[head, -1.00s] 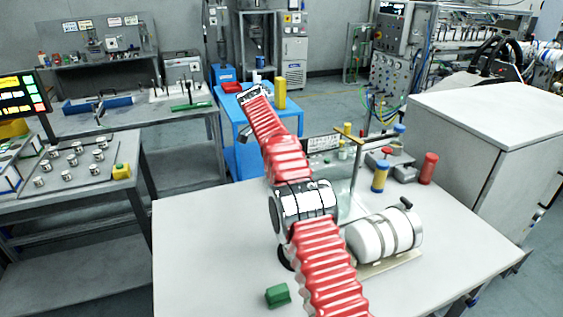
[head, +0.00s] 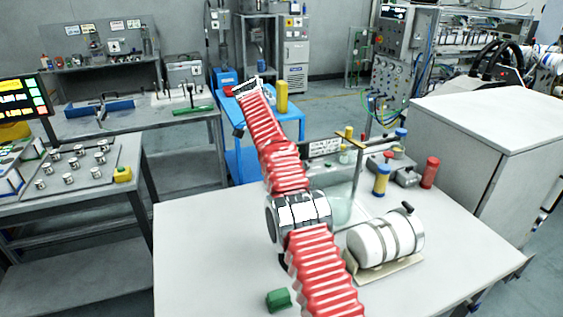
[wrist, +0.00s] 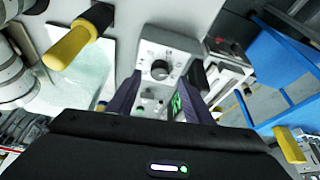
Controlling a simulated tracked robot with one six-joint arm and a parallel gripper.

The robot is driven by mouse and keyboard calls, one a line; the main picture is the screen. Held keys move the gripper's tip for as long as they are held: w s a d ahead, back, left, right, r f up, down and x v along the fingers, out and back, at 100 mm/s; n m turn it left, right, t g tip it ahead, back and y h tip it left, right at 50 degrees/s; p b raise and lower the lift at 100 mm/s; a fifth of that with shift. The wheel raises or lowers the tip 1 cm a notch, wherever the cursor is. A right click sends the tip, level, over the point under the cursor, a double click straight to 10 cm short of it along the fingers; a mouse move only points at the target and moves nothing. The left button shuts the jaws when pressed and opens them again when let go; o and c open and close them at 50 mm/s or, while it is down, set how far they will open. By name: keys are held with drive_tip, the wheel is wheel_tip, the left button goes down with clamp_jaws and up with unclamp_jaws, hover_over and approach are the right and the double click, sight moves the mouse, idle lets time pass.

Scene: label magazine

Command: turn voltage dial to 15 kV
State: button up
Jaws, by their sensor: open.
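The dial's marks are too small to read. My gripper (wrist: 162,86) has two dark purple fingers, spread apart on either side below the dial, with nothing held between them. I cannot tell whether either finger touches the knob. In the head view my red-sleeved arm crosses the table, and the gripper and dial cannot be made out there.
The pale table (head: 205,255) holds a white cylinder (head: 385,239) on a stand, a green block (head: 278,299), a clear panel (head: 342,205), a blue-and-yellow cylinder (head: 381,180) and a red cylinder (head: 429,172). A blue cart (head: 240,160) stands behind. The table's left front is clear.

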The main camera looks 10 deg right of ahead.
drive_tip(key=shift+s+a+r, duration=0.2)
drive_tip(key=shift+a+r, duration=0.05)
drive_tip(key=shift+r, duration=0.25)
drive_tip(key=shift+a+r, duration=0.1)
drive_tip(key=shift+a, duration=0.15)
drive_tip(key=s+a, duration=0.3)
drive_tip(key=a, duration=0.7)
drive_tip(key=shift+s+a, duration=0.4)
